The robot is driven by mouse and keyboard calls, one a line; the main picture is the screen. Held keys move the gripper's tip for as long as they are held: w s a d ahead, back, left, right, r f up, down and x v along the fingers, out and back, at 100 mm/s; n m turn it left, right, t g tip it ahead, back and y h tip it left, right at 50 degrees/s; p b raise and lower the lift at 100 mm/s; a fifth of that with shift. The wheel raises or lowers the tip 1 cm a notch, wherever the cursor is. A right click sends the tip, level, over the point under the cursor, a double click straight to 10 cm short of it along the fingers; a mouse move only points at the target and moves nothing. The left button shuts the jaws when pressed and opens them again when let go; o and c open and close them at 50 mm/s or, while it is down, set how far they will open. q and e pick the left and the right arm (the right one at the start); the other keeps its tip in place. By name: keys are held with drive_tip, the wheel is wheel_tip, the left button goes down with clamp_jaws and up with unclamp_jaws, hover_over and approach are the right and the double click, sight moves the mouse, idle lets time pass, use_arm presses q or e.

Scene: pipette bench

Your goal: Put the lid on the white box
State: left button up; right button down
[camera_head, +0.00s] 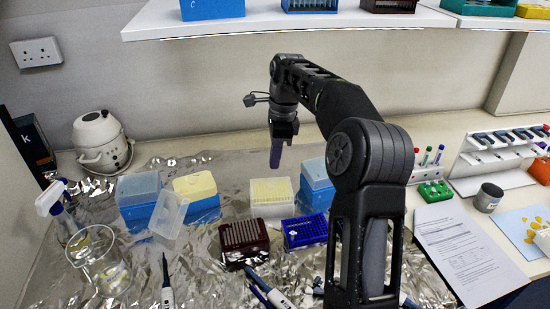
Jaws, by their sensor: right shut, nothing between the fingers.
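The white box (271,209) stands on the foil-covered bench near the middle, with pale yellow tips showing in its open top. A clear, translucent lid (169,214) is tilted against the front of the blue boxes to its left, apart from the white box. My right gripper (276,164) points down above and behind the white box, in the air. My left gripper is not in view.
Blue boxes stand left (139,189) and right (315,174) of the white box. A dark red rack (243,240) and a blue rack (305,231) stand in front. A glass beaker (97,258) is at left. A shelf (270,22) overhangs the back.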

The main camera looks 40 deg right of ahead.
sight(271, 184)
drive_tip(key=n+p, duration=0.1)
drive_tip(key=n, duration=0.1)
drive_tip(key=f+n+p, duration=0.1)
drive_tip(key=p, duration=0.1)
drive_tip(key=a+n+h+p, duration=0.1)
drive_tip(key=n, duration=0.1)
drive_tip(key=shift+w+f+n+g+p, duration=0.3)
drive_tip(key=shift+g+p, duration=0.05)
drive_tip(key=shift+g, duration=0.05)
drive_tip(key=shift+f, duration=0.25)
drive_tip(key=shift+f, duration=0.1)
drive_tip(key=shift+f+b, duration=1.35)
drive_tip(key=shift+f, duration=0.3)
drive_tip(key=shift+f, duration=0.25)
